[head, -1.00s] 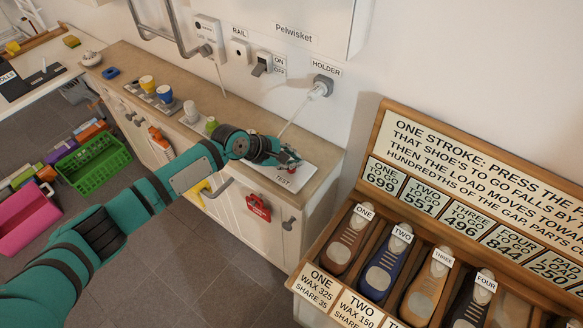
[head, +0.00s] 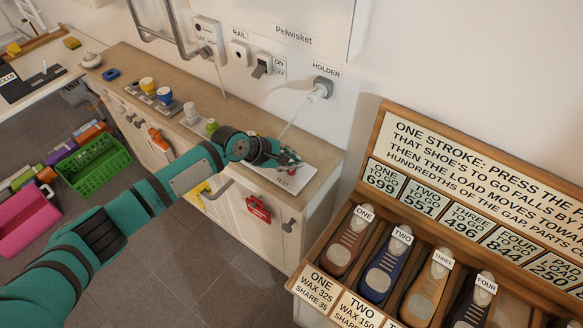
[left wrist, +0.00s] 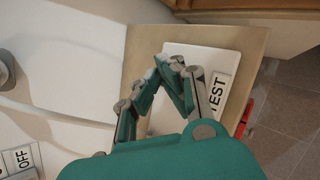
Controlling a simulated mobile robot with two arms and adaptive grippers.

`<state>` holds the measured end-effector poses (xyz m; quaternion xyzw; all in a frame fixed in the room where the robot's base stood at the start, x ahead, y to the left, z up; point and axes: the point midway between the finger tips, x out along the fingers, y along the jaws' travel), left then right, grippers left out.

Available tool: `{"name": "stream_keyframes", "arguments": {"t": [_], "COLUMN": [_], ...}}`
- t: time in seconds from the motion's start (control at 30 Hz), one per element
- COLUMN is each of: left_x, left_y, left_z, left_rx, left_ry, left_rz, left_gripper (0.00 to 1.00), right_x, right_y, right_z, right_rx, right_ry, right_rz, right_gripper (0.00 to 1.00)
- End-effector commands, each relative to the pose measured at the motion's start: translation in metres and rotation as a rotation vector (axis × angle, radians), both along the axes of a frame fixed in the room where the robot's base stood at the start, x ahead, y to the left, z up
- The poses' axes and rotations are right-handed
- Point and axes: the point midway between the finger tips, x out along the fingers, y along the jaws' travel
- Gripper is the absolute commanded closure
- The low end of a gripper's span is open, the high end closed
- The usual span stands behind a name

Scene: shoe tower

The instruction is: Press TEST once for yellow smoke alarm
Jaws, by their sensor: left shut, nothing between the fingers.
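A white plate (head: 268,178) with a TEST label (head: 284,183) lies on the near right end of the wooden counter. My left gripper (head: 292,160) is shut and empty, with its fingertips over the plate beside the label. In the left wrist view the plate (left wrist: 228,58) and TEST label (left wrist: 217,95) show past the closed fingers (left wrist: 183,66). Any button is hidden by the fingers, and I cannot tell whether they touch it. A small red spot shows at the fingertips, too small to identify. I cannot make out a yellow smoke alarm. My right gripper is not in view.
A white plug in the HOLDER socket (head: 323,86) has a cord running down towards the plate. An ON/OFF switch (head: 262,66) is on the wall. Several cups, including a blue one (head: 165,95), stand farther left on the counter. A wooden shoe rack (head: 380,118) fills the right.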

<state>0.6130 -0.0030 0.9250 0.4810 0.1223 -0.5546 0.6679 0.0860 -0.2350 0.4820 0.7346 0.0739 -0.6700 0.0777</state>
Motion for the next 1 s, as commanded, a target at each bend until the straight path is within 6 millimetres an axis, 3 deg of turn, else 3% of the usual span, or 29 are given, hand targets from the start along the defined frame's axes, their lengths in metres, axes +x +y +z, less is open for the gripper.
{"name": "stream_keyframes", "arguments": {"t": [1.0], "left_x": [0.000], "left_y": [0.000], "left_z": [-0.010], "left_rx": [0.000], "left_ry": [0.001], "left_rz": [0.001], "left_gripper": [1.00], "right_x": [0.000], "right_y": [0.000], "right_z": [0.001], "right_rx": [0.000], "right_ry": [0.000], "right_rz": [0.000], "right_gripper": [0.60]}}
